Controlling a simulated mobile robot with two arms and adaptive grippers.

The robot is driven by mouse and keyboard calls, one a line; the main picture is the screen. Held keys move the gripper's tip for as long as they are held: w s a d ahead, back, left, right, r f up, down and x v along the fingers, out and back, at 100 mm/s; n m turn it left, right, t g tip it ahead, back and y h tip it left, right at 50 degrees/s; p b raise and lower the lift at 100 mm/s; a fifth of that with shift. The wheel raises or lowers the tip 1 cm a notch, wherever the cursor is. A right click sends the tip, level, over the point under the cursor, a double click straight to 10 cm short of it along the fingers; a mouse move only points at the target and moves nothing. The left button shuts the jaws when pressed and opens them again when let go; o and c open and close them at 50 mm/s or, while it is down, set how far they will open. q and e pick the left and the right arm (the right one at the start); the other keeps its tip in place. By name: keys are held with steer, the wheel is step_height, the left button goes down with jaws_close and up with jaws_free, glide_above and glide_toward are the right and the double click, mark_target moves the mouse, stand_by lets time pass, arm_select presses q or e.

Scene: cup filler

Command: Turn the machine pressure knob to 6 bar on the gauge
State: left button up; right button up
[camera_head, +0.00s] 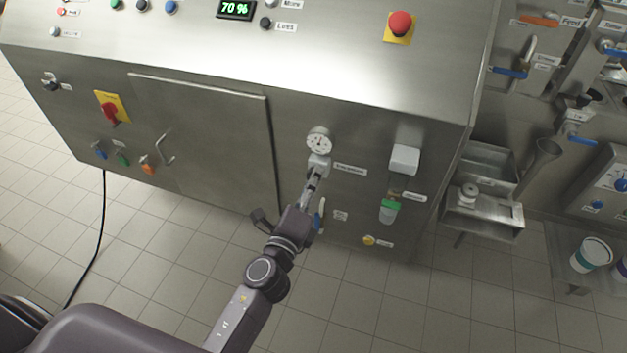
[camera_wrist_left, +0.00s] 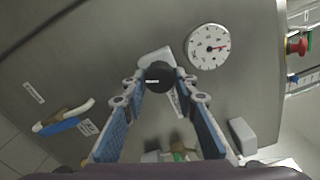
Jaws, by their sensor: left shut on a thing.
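The pressure gauge (camera_head: 319,141) is a round white dial on the front of the steel machine. It also shows in the left wrist view (camera_wrist_left: 208,47), with a red needle; the numbers are too small to read. The pressure knob (camera_wrist_left: 160,76) is a dark round knob just below the gauge, on a light grey body. My left gripper (camera_head: 315,177) reaches up to it from below. In the left wrist view its two fingers (camera_wrist_left: 160,84) stand on either side of the knob and are shut on it. My right gripper is not in view.
A blue-handled valve (camera_head: 321,215) is close beside my left gripper. A filter unit with a green band (camera_head: 389,207) hangs to the right under a light grey box (camera_head: 404,159). A closed cabinet door (camera_head: 205,140) is to the left. A red emergency button (camera_head: 400,23) is above.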

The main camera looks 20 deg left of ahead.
arm_select(q)
steer(key=o, duration=1.2)
steer(key=shift+c, duration=0.2)
